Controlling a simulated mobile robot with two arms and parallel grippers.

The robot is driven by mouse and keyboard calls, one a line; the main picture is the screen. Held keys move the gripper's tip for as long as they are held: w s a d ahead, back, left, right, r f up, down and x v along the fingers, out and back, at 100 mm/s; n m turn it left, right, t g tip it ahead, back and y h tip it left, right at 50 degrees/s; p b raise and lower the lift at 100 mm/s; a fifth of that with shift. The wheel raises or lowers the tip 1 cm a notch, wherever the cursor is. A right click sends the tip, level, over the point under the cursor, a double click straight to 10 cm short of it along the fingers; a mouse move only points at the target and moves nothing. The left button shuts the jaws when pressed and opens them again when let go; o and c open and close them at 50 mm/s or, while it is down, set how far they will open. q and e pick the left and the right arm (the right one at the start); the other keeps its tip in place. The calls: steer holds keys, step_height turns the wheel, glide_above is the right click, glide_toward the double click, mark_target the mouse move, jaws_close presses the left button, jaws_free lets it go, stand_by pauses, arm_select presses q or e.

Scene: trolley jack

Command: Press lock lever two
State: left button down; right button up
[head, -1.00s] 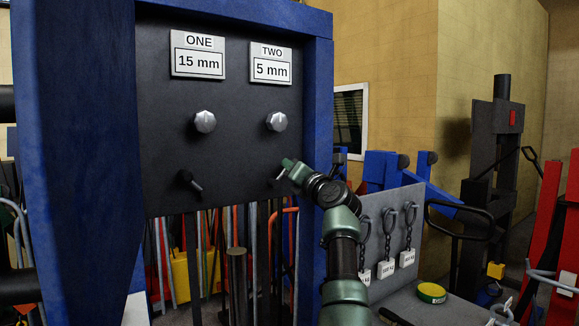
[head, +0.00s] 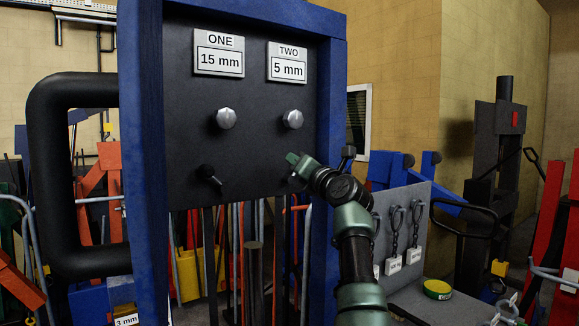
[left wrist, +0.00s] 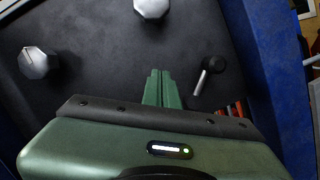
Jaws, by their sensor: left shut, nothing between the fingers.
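The dark panel (head: 240,75) carries plates ONE (head: 219,52) and TWO (head: 287,62), each with a silver knob under it, knob one (head: 225,118) and knob two (head: 292,119). Lock lever one (head: 208,174) is a black pivot with a short silver rod. Lock lever two (left wrist: 208,74) shows in the left wrist view near the blue post, rod slanting down; in the head view my gripper mostly covers it. My left gripper (head: 292,158) is shut and empty, below knob two. In the left wrist view its green fingertips (left wrist: 161,74) point at the panel, left of lever two. My right gripper is out of view.
A blue frame (head: 143,150) surrounds the panel, its right post close beside my left arm. A grey board with hanging chains and tags (head: 415,255) and a yellow-green tin (head: 437,289) stand to the right. Coloured tools show below the panel.

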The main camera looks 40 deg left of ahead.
arm_select(q)
steer(key=r+b+v, duration=0.1)
steer(key=b+v, duration=0.1)
steer(key=v, duration=0.4)
steer(key=shift+d+b, duration=0.4)
steer(key=shift+d, duration=0.1)
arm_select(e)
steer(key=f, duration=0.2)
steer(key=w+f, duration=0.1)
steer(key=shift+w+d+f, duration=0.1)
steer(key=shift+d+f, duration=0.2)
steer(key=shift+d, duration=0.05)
arm_select(q)
steer(key=shift+s+r, duration=0.1)
steer(key=shift+r, duration=0.05)
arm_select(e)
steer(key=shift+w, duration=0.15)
